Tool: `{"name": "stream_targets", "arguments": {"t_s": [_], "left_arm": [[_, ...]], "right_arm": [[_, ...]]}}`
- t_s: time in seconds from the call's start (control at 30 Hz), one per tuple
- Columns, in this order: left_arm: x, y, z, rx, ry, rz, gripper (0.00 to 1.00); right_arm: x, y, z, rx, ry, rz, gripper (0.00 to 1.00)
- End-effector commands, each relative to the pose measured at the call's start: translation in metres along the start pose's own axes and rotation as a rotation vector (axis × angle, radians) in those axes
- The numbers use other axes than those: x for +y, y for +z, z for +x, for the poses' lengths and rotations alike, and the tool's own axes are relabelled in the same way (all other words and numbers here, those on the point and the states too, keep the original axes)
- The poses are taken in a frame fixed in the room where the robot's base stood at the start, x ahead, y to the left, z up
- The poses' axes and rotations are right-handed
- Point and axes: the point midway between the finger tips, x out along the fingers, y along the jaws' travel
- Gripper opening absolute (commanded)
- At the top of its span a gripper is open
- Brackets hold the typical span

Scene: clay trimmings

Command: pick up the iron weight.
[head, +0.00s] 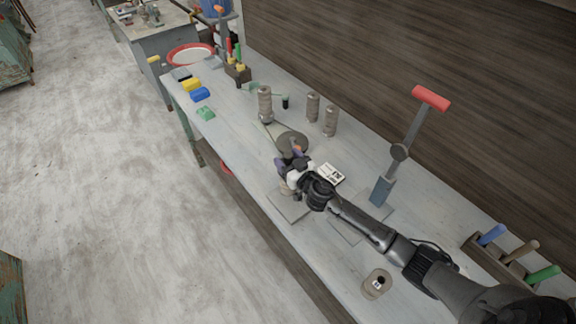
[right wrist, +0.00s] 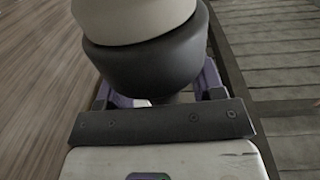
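A dark grey, round, flat thing (head: 291,140) lies on the bench just beyond my right gripper (head: 288,158); it may be the iron weight, but I cannot tell for sure. The purple fingers of my right gripper stand apart at its near edge in the head view. In the right wrist view, the fingers show apart on either side of a dark rounded shape (right wrist: 150,62) with a beige part (right wrist: 135,18) above it. That shape hides the fingertips and whatever is between them. I cannot tell whether the fingers touch anything. My left gripper is not in view.
Beige spools (head: 265,104) stand behind. A grey stand with a red handle (head: 430,97) is at right. A labelled round thing (head: 377,284) sits near the front edge. A tool rack (head: 505,262) is at far right.

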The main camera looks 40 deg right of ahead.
Motion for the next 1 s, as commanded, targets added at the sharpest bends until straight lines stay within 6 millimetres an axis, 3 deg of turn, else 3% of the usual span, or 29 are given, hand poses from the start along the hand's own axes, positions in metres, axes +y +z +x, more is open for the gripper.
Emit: {"name": "stream_targets", "arguments": {"t_s": [0.07, 0.63, 1.0], "left_arm": [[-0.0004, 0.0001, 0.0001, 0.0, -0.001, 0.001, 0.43], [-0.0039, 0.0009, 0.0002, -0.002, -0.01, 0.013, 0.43], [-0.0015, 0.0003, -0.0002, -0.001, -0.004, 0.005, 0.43]], "right_arm": [[0.0, 0.0, -0.0001, 0.0, 0.0, 0.0, 0.54], [0.0, -0.0001, -0.0003, 0.0, 0.0, 0.0, 0.0], [0.0002, -0.0042, 0.0007, 0.007, 0.0, 0.0, 0.0]]}}
